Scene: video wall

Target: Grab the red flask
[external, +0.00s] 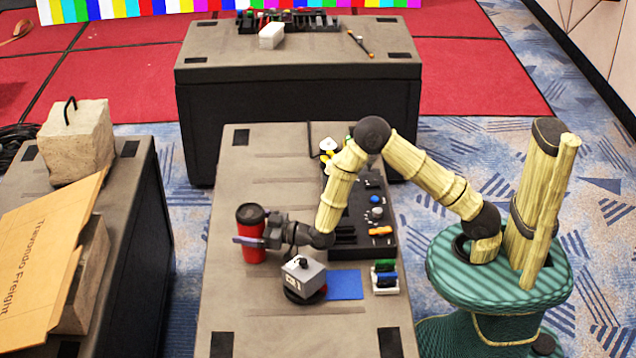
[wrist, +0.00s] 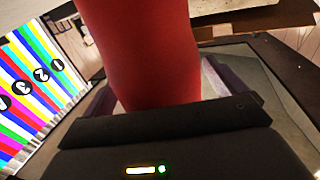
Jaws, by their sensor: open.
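The red flask (external: 254,248) stands upright on the near grey case, with a dark lid on top. In the wrist view the red flask (wrist: 145,50) fills the middle, between my gripper's two purplish fingers (wrist: 160,85). The fingers are open, one on each side of the flask. A strip of space shows between the flask and the right finger; contact on the left side is hard to tell. The flask's lid and base are out of the wrist view.
A grey box-shaped device (external: 303,275) on a dark round base and a blue pad (external: 344,285) lie close to the gripper. A black board with parts (external: 350,225) lies behind. The case top (external: 245,320) is clear in front of the flask. A cardboard sheet (external: 40,265) lies left.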

